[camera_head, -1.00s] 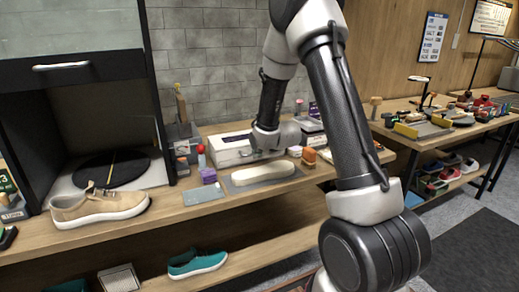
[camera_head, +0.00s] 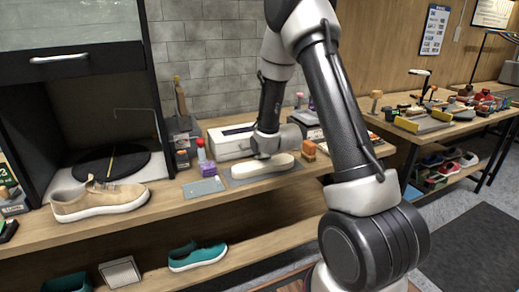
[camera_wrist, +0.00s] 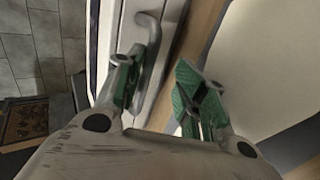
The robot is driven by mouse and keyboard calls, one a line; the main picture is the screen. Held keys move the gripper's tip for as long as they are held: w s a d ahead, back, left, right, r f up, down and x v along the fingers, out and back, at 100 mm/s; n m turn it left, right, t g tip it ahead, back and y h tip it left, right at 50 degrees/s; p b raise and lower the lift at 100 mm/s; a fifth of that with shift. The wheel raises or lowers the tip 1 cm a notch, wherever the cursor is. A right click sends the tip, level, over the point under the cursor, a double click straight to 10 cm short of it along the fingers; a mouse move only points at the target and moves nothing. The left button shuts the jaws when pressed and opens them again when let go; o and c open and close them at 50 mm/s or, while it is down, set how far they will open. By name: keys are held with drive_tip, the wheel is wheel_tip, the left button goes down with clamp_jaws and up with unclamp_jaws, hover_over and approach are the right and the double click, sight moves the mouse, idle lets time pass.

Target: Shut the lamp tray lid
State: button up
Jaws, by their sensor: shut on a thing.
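The white lamp tray (camera_head: 228,141) is a low white box on the workbench against the tiled wall. In the head view, my wrist hides its right part, and I cannot tell how far the lid stands open. In the wrist view, the tray's pale front (camera_wrist: 172,30) carries a grey bar handle (camera_wrist: 152,40). In the head view, my gripper (camera_head: 262,155) is low at the tray's front, just behind a cream shoe-shaped form.
The cream form (camera_head: 264,166) lies on a grey mat close in front of my gripper. A red-topped bottle (camera_head: 201,151) and purple block (camera_head: 208,169) stand to its left, an orange-brown brush (camera_head: 309,150) to its right. A beige sneaker (camera_head: 100,201) stands further left.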

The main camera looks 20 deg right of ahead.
drive_tip(key=v, duration=0.8)
idle(0.4)
drive_tip(key=s+r+m+g, duration=0.2)
drive_tip(key=s+r+m, duration=0.35)
drive_tip(key=r, duration=0.25)
drive_tip(key=s+r+m+g, duration=0.2)
drive_tip(key=s+r+m, duration=0.2)
drive_tip(key=s, duration=1)
drive_tip(key=s+a+r+m+g, duration=0.1)
drive_tip(key=s+r+m, duration=0.4)
drive_tip(key=s, duration=0.9)
drive_tip(key=m+g, duration=0.1)
drive_tip(key=m, duration=0.2)
drive_tip(key=shift+r+g, duration=0.3)
drive_tip(key=shift+a+m, duration=0.1)
drive_tip(key=shift+m, duration=0.15)
